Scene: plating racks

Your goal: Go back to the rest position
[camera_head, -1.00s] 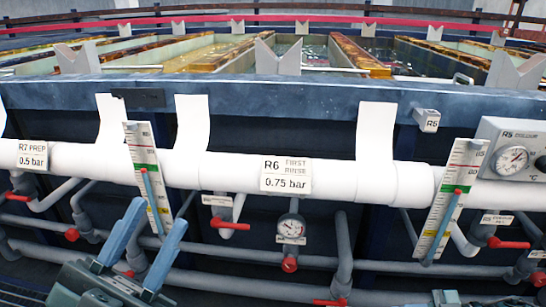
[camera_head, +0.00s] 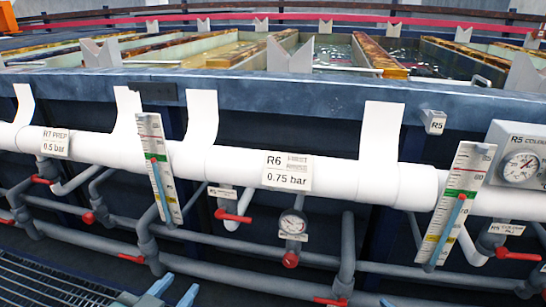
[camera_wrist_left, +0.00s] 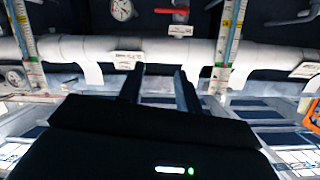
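My left gripper (camera_head: 177,282) shows at the bottom edge of the head view, left of centre. Its two pale blue fingers are apart with nothing between them. In the left wrist view, the two dark fingers (camera_wrist_left: 159,76) are also apart and empty, with the white pipe beyond them. A small blue tip at the bottom edge of the head view, right of centre, seems to be part of my right gripper (camera_head: 387,303). The rest of it is out of frame, so its opening cannot be told.
A white pipe (camera_head: 235,166) with an R6 label (camera_head: 287,171) runs across the tank front. Gauge strips (camera_head: 159,168) (camera_head: 457,204), red-handled valves (camera_head: 233,215) and a dial (camera_head: 292,224) stand out there. A floor grating (camera_head: 50,282) lies at lower left. Tanks are behind the blue rim (camera_head: 270,92).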

